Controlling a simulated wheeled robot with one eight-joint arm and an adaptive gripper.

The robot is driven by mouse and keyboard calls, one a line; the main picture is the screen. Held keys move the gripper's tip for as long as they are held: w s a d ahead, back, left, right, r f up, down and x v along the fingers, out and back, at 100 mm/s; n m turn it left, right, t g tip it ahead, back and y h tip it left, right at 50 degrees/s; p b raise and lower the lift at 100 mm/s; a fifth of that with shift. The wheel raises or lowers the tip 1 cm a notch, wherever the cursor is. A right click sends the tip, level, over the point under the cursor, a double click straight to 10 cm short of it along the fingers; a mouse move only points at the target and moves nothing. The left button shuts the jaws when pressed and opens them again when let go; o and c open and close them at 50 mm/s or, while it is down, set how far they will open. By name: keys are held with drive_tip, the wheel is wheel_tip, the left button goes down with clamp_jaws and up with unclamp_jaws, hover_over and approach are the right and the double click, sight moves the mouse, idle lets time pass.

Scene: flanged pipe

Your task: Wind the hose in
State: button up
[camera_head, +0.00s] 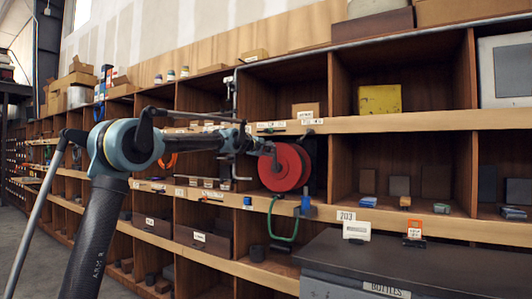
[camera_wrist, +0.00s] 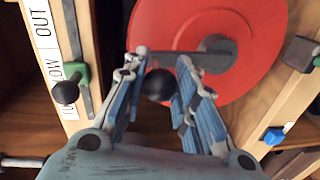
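A red hose reel (camera_head: 283,167) stands in a shelf bay in the head view; its round face (camera_wrist: 215,45) fills the top of the wrist view. A grey crank arm (camera_wrist: 185,58) runs from the hub toward the left and carries a black ball knob (camera_wrist: 160,86). In the head view my gripper (camera_head: 262,146) is at the reel's front. A green hose (camera_head: 283,232) loops below the reel, near a blue piece (camera_head: 306,206) on the shelf edge.
Beside the reel, a slotted bar with a green and black slider (camera_wrist: 75,75) stands next to a label strip (camera_wrist: 42,35) reading "OUT". A dark cabinet top (camera_head: 410,262) juts out at the front right. A yellow box (camera_head: 380,100) sits in the upper bay.

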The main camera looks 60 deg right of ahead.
drive_tip(key=o, duration=0.4)
drive_tip(key=shift+s, duration=0.1)
drive_tip(key=shift+a, duration=0.15)
drive_tip(key=a+r, duration=0.1)
drive_tip(key=a, duration=1)
drive_tip(key=shift+a, duration=0.4)
drive_tip(key=shift+r, duration=0.1)
drive_tip(key=shift+w, duration=0.2)
